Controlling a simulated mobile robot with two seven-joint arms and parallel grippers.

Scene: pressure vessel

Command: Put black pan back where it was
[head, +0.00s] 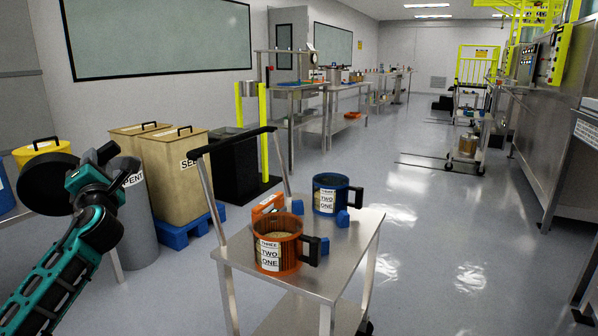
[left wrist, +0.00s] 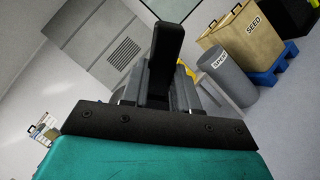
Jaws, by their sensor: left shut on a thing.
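The black pan (head: 47,184) shows as a dark round shape at the left of the head view, beside the end of my left arm. My left gripper (head: 88,170) is shut on it and holds it up in the air. In the left wrist view a black upright bar (left wrist: 163,50) stands between the gripper's fingers; I cannot tell whether it is the pan's handle. The pan's inside and the exact grip are hidden. My right gripper is not in view.
A steel cart (head: 340,262) carries an orange mug (head: 278,246) and a blue mug (head: 333,195). A grey SPENT bin (head: 140,225), SEED bins (head: 180,185) and a yellow bucket (head: 42,152) stand near my left arm. The floor (head: 460,240) right of the cart is clear.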

